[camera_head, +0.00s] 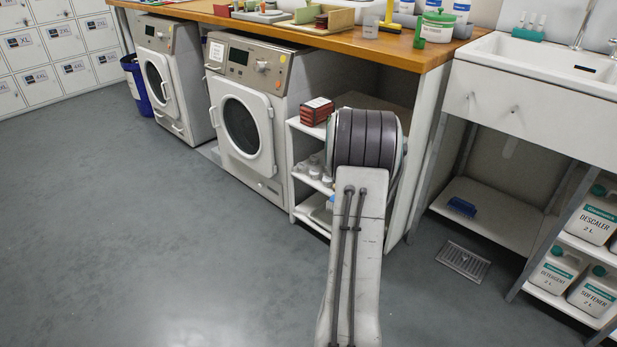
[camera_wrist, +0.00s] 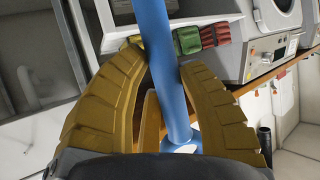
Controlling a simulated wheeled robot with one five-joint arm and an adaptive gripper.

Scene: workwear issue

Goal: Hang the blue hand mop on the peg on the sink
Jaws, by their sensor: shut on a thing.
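A pale blue and white part shows at the handle's lower end, near the palm. The mop's other end is outside the wrist view. In the head view my arm hides the gripper and mop. The white sink (camera_head: 535,67) stands at the right. Its front face carries a small peg (camera_head: 472,97) at left and another peg (camera_head: 514,110) further right.
A wooden worktop (camera_head: 390,47) with bottles and trays runs left of the sink, above two washing machines (camera_head: 245,115). Jugs (camera_head: 588,216) stand on shelves below the sink at right. The floor at left is clear.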

